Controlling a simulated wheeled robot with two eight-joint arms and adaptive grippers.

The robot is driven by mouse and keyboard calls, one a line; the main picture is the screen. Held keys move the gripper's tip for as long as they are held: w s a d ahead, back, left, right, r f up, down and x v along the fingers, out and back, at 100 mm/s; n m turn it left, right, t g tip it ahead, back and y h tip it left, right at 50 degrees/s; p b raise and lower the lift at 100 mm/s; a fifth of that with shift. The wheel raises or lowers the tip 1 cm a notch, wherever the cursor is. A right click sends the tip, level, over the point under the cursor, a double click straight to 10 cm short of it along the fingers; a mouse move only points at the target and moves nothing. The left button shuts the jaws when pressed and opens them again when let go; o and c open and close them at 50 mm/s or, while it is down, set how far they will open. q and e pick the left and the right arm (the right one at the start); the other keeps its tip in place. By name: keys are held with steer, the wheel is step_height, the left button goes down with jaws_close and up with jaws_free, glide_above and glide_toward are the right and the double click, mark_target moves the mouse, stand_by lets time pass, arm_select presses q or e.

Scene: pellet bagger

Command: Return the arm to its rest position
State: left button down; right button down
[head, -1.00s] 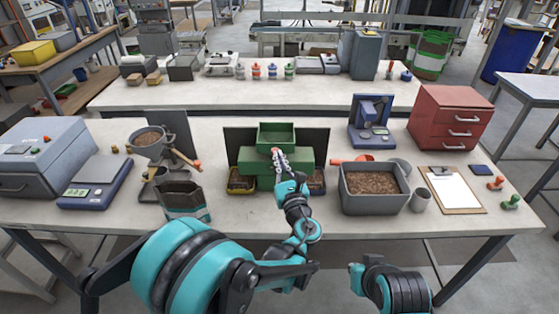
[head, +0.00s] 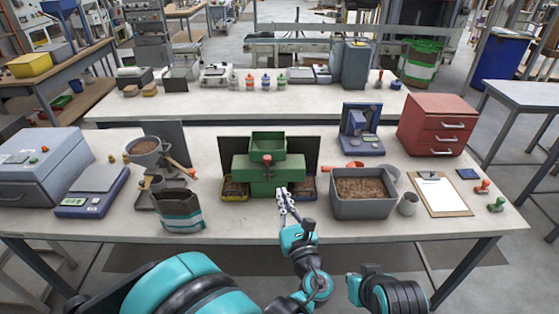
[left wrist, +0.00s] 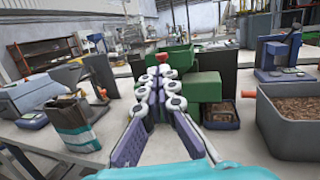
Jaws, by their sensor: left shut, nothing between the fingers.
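My left gripper (head: 284,193) is in front of the green pellet bagger (head: 262,178) near the front of the table. It also shows in the left wrist view (left wrist: 158,72), where its fingers come together at the tips with nothing between them. In the head view the gripper is below and apart from the bagger's red knob (head: 267,159). A turquoise and black arm part (head: 379,292) shows at the bottom right of the head view, but no right gripper fingers can be made out.
A grey bin of brown pellets (head: 334,206) stands right of the gripper. An open bag (head: 181,212) stands at the left, near a hopper with a scoop (head: 146,146). A scale (head: 92,192), red drawers (head: 437,123) and a clipboard (head: 440,195) line the table (head: 236,226).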

arm_select(q)
steer(key=s+a+f+n+g, duration=0.2)
steer(key=a+n+g, duration=0.2)
steer(key=a+n, duration=0.45)
steer(key=s+a+f+n+g, duration=0.2)
steer(key=s+a+n+g, duration=0.15)
steer(key=a+n, duration=0.5)
steer(key=s+a+f+n+g+h, duration=0.1)
steer(key=s+f+n+g+h, duration=0.1)
steer(key=s+n, duration=0.5)
steer(key=s+a+f+n+g+h, duration=0.1)
steer(key=s+n+g+h, duration=0.1)
steer(key=s+n, duration=0.5)
steer(key=shift+a+f+n+h, duration=0.2)
steer(key=shift+f+n+h, duration=0.25)
steer(key=shift+n, duration=0.35)
steer(key=shift+r, duration=0.1)
